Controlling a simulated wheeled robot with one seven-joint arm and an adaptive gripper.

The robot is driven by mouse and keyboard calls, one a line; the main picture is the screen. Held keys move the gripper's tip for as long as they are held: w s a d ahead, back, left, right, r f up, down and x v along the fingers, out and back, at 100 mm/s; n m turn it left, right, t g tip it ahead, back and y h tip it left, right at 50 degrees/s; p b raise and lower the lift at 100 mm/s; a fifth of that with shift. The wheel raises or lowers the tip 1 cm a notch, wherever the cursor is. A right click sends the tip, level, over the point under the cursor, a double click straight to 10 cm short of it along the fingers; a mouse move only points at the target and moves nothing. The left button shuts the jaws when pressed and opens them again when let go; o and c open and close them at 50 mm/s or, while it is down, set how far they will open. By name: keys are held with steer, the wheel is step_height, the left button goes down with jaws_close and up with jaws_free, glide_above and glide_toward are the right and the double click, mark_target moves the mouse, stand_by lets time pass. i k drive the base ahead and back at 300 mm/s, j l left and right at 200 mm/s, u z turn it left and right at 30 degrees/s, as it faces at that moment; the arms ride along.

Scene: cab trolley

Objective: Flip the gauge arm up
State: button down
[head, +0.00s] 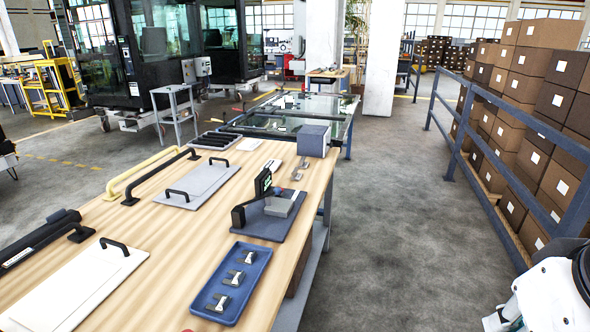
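The gauge stands near the right edge of the wooden table (172,220), on a dark base plate (262,227). Its dark gauge arm (250,204) runs from a post at the left of the plate toward the right, looking low rather than raised. A small dial with a green edge (264,183) sits upright on it. A grey block (281,205) is on the plate beside the arm; whether they touch cannot be told. My gripper is not in view; only white and black parts of my own arm show at the bottom right.
A blue tray (263,262) with metal clips is in front of the gauge. A grey box (313,141) and small metal parts (299,169) lie behind it. Handled panels (203,184) are left. Open floor (400,220) separates the table from a blue railing (478,150).

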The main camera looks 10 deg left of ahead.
mark_target(278, 191)
steer(key=i+u, duration=0.1)
steer(key=u, duration=0.3)
steer(key=i+l+u, duration=0.1)
steer(key=u, duration=0.3)
steer(key=l+u, duration=0.15)
steer(key=u, duration=0.3)
steer(key=i+l+u, duration=0.2)
steer(key=l, duration=0.25)
steer(key=i+l+u, duration=0.25)
steer(key=l, duration=0.25)
steer(key=l+u, duration=0.2)
steer(key=l, duration=0.3)
steer(key=l+u, duration=0.2)
steer(key=l, duration=0.35)
steer(key=i+l, duration=0.1)
steer(key=l, duration=0.6)
steer(key=i+l, duration=0.1)
steer(key=l, duration=1.3)
steer(key=i+u, duration=0.05)
steer(key=i, duration=0.05)
